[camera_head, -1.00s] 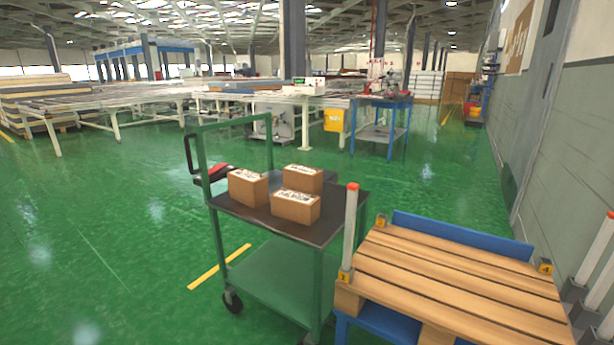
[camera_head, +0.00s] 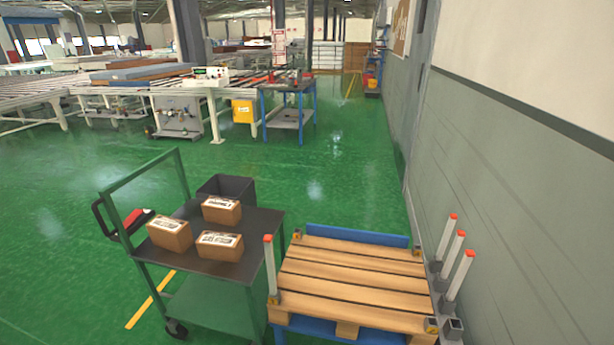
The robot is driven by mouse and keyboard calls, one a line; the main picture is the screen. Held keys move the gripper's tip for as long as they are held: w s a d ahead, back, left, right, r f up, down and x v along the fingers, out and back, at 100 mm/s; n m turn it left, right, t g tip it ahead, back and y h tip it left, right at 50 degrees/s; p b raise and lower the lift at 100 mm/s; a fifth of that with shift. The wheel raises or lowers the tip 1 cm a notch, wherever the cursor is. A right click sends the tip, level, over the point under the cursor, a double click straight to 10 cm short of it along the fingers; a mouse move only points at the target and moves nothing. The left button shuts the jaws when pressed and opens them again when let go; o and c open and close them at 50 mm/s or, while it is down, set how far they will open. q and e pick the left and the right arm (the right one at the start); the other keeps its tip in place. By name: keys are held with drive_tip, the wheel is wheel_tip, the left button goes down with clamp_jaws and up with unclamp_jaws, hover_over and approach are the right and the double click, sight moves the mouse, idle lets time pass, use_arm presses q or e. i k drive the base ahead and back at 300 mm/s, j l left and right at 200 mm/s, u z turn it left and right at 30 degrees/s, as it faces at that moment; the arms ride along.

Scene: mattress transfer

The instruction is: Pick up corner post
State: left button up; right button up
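Three white corner posts with red-orange tips stand in grey holders at the right, by the wall: a far post (camera_head: 447,236), a middle post (camera_head: 454,252) and a near post (camera_head: 460,275). Another corner post (camera_head: 270,268) stands upright at the left edge of the wooden pallet (camera_head: 350,271), near its front left corner. The pallet lies on a blue frame (camera_head: 357,235) and has yellow marked corners. An empty-looking square holder (camera_head: 452,327) sits in front of the near post. Neither of my grippers is in view.
A green cart (camera_head: 215,300) with several cartons, such as the front carton (camera_head: 219,246), and a dark bin (camera_head: 226,187) stands left of the pallet. A grey wall (camera_head: 520,190) bounds the right. Green floor (camera_head: 340,180) is clear behind the pallet.

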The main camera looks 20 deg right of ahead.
sight(466, 264)
drive_tip(key=z, duration=1.85)
drive_tip(key=i+j+z, duration=0.55)
drive_tip(key=j, duration=0.25)
